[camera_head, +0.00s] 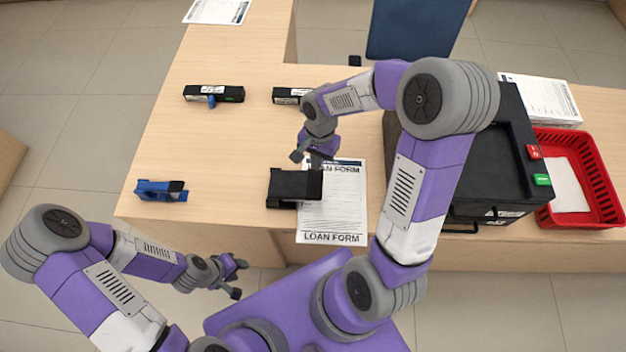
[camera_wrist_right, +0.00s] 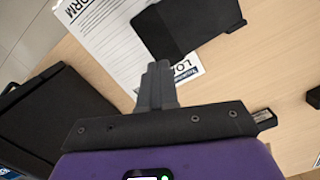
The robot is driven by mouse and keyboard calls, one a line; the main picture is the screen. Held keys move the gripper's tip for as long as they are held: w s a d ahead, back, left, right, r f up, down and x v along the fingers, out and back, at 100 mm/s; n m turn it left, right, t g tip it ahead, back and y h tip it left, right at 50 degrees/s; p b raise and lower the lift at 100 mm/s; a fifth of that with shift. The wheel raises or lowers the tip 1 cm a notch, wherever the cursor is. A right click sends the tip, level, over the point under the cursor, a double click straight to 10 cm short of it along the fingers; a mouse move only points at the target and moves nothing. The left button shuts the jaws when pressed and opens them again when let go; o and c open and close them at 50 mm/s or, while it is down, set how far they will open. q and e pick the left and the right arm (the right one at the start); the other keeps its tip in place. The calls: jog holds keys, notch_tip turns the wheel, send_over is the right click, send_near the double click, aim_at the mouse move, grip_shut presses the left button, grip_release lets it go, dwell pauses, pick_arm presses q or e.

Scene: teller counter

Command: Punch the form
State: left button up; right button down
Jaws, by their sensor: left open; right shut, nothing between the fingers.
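The loan form (camera_head: 335,218) lies flat near the front edge of the counter, its printed title facing me. The black hole punch (camera_head: 293,188) sits at the form's left edge and overlaps it; I cannot tell if the paper is inside its slot. My right gripper (camera_head: 308,158) is shut and empty, just behind the punch and over the form's far end. In the right wrist view its closed fingers (camera_wrist_right: 157,84) show in front of the form (camera_wrist_right: 112,45) and the punch (camera_wrist_right: 165,40). My left gripper (camera_head: 240,278) is open and empty, off the counter's front edge.
A blue stapler-like tool (camera_head: 161,191) lies at the left. Two black stamp-like items (camera_head: 214,94) (camera_head: 291,96) lie farther back. A black machine (camera_head: 487,150), a red tray (camera_head: 574,221) and a paper stack (camera_head: 541,100) stand right.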

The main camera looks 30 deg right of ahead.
aim_at(315, 182)
jog(key=shift+s+a+f+b, duration=0.1)
jog(key=shift+a+f+b, duration=0.05)
jog(key=shift+f+b, duration=1.4)
jog(key=shift+s+a+f+b, duration=0.15)
jog(key=shift+f+b, duration=0.95)
jog(key=shift+f, duration=0.8)
jog(key=shift+w, duration=0.1)
